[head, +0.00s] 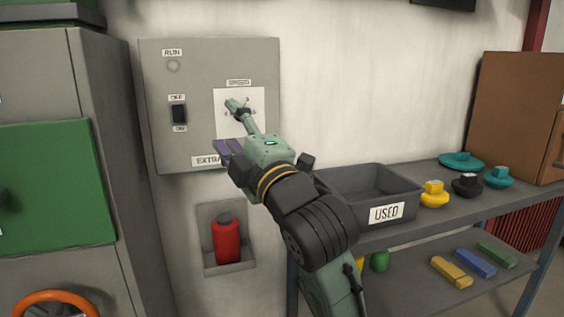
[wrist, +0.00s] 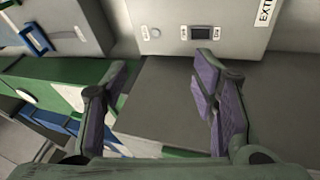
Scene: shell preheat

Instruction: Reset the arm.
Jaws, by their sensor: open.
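My gripper (head: 229,125) is raised in front of the grey wall panel (head: 205,75), and its fingers overlap the panel's white SPEED plate (head: 255,100). The gripper is open, with nothing between its purple-padded fingers. In the wrist view the open fingers (wrist: 160,78) spread wide, with the panel (wrist: 170,15) beyond them. My arm reaches up from the bottom of the head view, bent at the elbow. It hides part of the SPEED control and the end of the EXTRA label (head: 206,160).
A dark switch (head: 179,113) marked OFF and ON sits on the panel. A USED bin (head: 365,190) stands on the shelf right of my arm, beside yellow, black and teal knobs. A red cylinder (head: 226,240) sits in a wall recess. A green-doored cabinet (head: 50,185) stands left.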

